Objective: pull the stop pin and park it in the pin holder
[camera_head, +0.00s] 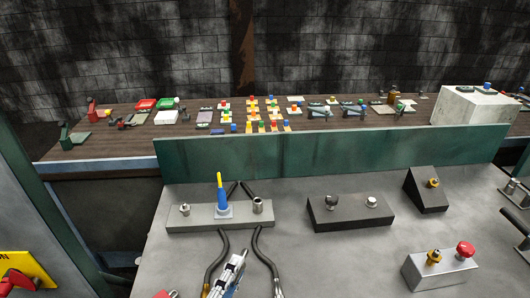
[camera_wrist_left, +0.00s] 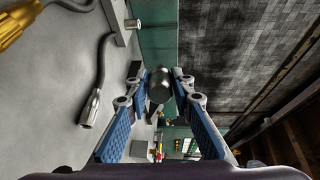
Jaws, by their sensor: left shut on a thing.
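My left gripper (camera_head: 237,263) is at the bottom centre of the head view, in front of a grey block (camera_head: 180,221). In the left wrist view its blue-padded fingers (camera_wrist_left: 160,88) are shut on a dark grey, round-headed piece (camera_wrist_left: 160,80), which looks like the stop pin. The piece's lower end is not clear. On the block stand a small metal fitting (camera_head: 184,209), a blue-and-yellow lever (camera_head: 222,193) and a metal sleeve (camera_head: 258,205). I cannot tell for sure which part is the pin holder. My right gripper is not seen.
Black cables (camera_head: 217,258) lie on both sides of the gripper; a silver plug (camera_wrist_left: 90,108) and a gold plug (camera_wrist_left: 20,22) show in the wrist view. Right are black blocks (camera_head: 350,217) and a box with a red button (camera_head: 465,250). A green panel (camera_head: 330,153) stands behind.

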